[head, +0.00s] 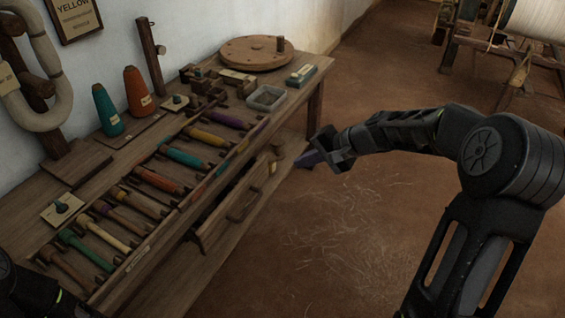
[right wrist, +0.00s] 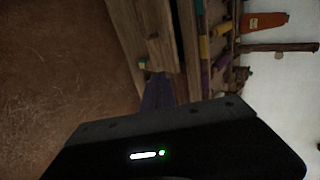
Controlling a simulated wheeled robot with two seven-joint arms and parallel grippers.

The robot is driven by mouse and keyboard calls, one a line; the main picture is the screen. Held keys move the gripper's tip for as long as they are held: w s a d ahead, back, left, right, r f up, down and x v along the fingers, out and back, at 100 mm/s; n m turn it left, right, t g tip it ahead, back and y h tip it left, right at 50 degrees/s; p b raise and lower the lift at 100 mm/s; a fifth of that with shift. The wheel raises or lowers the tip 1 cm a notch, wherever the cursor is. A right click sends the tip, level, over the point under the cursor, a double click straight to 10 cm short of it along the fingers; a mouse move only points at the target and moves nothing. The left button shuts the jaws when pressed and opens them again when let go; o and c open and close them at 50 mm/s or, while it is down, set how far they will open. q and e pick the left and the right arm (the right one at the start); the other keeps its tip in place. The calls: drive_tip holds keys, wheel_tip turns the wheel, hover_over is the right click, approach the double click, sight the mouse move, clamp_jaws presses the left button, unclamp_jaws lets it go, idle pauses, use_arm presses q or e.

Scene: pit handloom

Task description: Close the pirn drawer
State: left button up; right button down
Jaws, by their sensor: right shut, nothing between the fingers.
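The wooden pirn drawer (head: 232,208) is under the front edge of the workbench (head: 150,262). Its front appears to stand out from the bench, so it looks partly open; how far is hard to tell. My right gripper (head: 303,160) is shut and empty, in front of the bench near the drawer's far end. I cannot see it touching the drawer.
Several coloured pirns, such as a teal one (head: 181,157), lie in a rack on the bench. Two cones (head: 137,92), a round wooden disc (head: 256,52) and a small grey tray (head: 266,97) stand behind.

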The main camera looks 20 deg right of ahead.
sight(259, 169)
drive_tip(key=x, duration=0.4)
drive_tip(key=r+b+x, duration=0.1)
drive_tip(key=x, duration=0.2)
drive_tip(key=w+x, duration=0.1)
drive_tip(key=x, duration=0.3)
drive_tip(key=shift+w+a+b, duration=0.2)
drive_tip(key=shift+a+b, duration=0.1)
drive_tip(key=shift+a, duration=0.3)
drive_tip(key=shift+w+a, duration=0.4)
drive_tip(key=shift+w, duration=0.1)
